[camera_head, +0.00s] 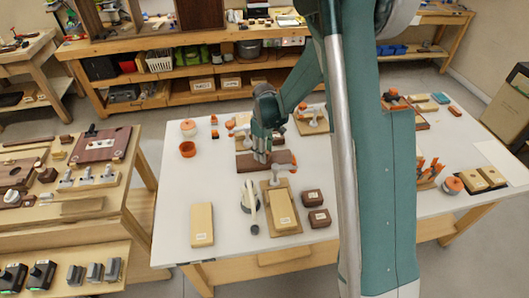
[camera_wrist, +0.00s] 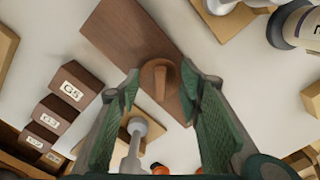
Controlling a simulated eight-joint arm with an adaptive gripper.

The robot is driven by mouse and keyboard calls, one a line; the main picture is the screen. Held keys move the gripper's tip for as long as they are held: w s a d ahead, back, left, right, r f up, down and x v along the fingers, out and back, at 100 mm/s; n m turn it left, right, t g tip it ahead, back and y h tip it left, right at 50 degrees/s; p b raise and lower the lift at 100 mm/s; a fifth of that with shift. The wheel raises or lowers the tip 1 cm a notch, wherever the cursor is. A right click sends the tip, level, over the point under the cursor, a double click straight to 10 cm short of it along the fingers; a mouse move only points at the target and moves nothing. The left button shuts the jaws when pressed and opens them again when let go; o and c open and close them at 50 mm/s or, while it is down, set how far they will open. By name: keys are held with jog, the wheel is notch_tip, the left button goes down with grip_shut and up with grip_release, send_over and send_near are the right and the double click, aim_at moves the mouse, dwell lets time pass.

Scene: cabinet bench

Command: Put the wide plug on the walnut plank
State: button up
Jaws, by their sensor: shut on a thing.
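The walnut plank (camera_head: 278,158) is a dark brown board lying flat on the white table. In the wrist view the plank (camera_wrist: 125,35) runs diagonally beneath my fingers. My gripper (camera_head: 262,158) points down over the plank. In the wrist view my gripper (camera_wrist: 160,82) has its two green fingers on either side of a copper-brown piece with a rounded head and a short stem, which looks like the wide plug (camera_wrist: 158,80). The fingers are shut on it. Whether the plug touches the plank cannot be told. In the head view my gripper hides the plug.
A grey clamp with an orange handle (camera_head: 285,166) stands close to the plank's front edge. Two dark blocks (camera_head: 313,197) and a pale block on a board (camera_head: 282,208) lie in front. The table's left front is mostly clear around a pale block (camera_head: 202,225).

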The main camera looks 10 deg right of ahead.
jog(key=shift+f, duration=0.2)
jog(key=o, duration=0.8)
jog(key=shift+c, duration=0.2)
jog(key=shift+r, duration=0.2)
notch_tip(320, 180, up, 12)
jog(key=p, duration=0.1)
jog(key=shift+s+r, duration=0.1)
dwell(0.5)
